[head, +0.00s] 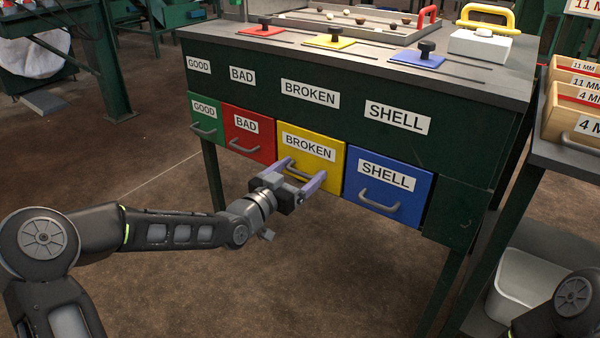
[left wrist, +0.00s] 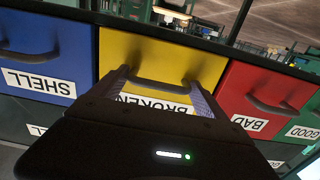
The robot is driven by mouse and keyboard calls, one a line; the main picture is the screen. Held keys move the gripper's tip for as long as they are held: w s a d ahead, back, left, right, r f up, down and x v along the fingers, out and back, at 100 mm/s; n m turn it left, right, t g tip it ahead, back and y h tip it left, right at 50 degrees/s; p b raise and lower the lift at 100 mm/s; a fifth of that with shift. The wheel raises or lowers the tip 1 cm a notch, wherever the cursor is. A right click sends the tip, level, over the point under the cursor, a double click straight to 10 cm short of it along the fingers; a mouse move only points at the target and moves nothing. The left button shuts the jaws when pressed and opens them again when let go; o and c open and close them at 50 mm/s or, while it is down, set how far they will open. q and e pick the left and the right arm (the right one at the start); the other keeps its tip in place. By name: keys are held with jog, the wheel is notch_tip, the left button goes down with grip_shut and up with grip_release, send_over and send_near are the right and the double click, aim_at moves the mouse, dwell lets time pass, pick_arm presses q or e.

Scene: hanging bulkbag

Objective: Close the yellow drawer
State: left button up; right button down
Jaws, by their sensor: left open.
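The yellow drawer (head: 312,148), labelled BROKEN, sits in the green bench between a red drawer and a blue drawer. Its front looks about level with its neighbours; a small gap cannot be ruled out. It has a grey bar handle (head: 305,173). My left gripper (head: 302,172) is open in front of the yellow drawer, its two fingers on either side of the handle. In the left wrist view the yellow drawer (left wrist: 190,58) appears upside down, with its handle (left wrist: 155,84) between the fingertips. Whether the fingers touch the drawer is unclear. My right gripper is not in view.
The red drawer (head: 250,133) and green drawer (head: 206,118) are to the left, the blue drawer (head: 388,186) to the right. The bench top (head: 460,78) carries colored sliders and a tray. A side table with wooden boxes (head: 572,118) and a white bin (head: 520,275) stand at right.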

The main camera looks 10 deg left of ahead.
pick_arm(q)
jog(key=shift+o, duration=1.3)
jog(key=shift+s+a+p, duration=0.25)
jog(key=shift+s+p, duration=0.1)
jog(key=shift+s, duration=0.2)
jog(key=p+v, duration=0.2)
jog(key=v, duration=0.4)
jog(key=shift+s, duration=0.25)
jog(key=shift+f, duration=0.1)
